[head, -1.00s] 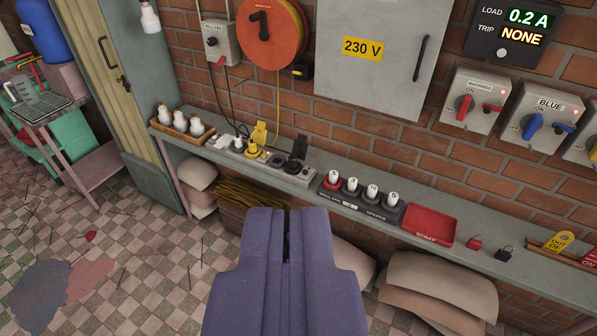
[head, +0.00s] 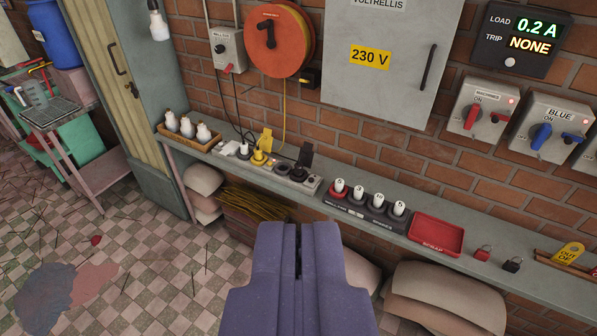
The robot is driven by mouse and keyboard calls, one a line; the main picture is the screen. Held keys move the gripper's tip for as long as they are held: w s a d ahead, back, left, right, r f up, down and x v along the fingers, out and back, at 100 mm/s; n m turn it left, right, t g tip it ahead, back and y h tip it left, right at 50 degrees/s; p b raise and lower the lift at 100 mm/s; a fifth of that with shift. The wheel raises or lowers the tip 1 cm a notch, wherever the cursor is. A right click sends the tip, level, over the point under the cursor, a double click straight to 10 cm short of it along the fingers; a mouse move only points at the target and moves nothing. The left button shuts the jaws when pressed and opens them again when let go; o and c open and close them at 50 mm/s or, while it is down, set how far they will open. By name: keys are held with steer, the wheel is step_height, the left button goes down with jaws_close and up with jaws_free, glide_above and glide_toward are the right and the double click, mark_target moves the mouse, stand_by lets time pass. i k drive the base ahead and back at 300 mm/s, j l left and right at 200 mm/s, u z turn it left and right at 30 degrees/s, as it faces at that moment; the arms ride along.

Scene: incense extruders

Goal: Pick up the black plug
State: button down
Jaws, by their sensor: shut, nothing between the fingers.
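A grey socket strip (head: 312,184) lies on the wall shelf with several plugs and sockets. A black piece (head: 304,156) stands up at its right end, over a dark round fitting; whether this is the plug or a raised lid I cannot tell. My gripper (head: 299,228) points toward the shelf from the bottom middle. Its two blue-grey fingers are together with nothing between them, apart from the strip and in front of the shelf edge.
A crate of white bulbs (head: 188,131) stands left of the strip. A fuse holder (head: 365,204) and red scrap tray (head: 437,234) stand to its right. Cables hang from the orange reel (head: 274,40) and switch box (head: 226,50). Sacks (head: 445,298) lie below the shelf.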

mark_target(298, 172)
steer(key=i+u, duration=0.2)
steer(key=i, duration=0.5)
steer(key=i+l+u, duration=0.2)
steer(key=i, duration=0.5)
steer(key=i+l+u, duration=0.1)
steer(key=i, duration=0.6)
steer(key=i+l+u, duration=0.15)
steer(key=i, duration=0.55)
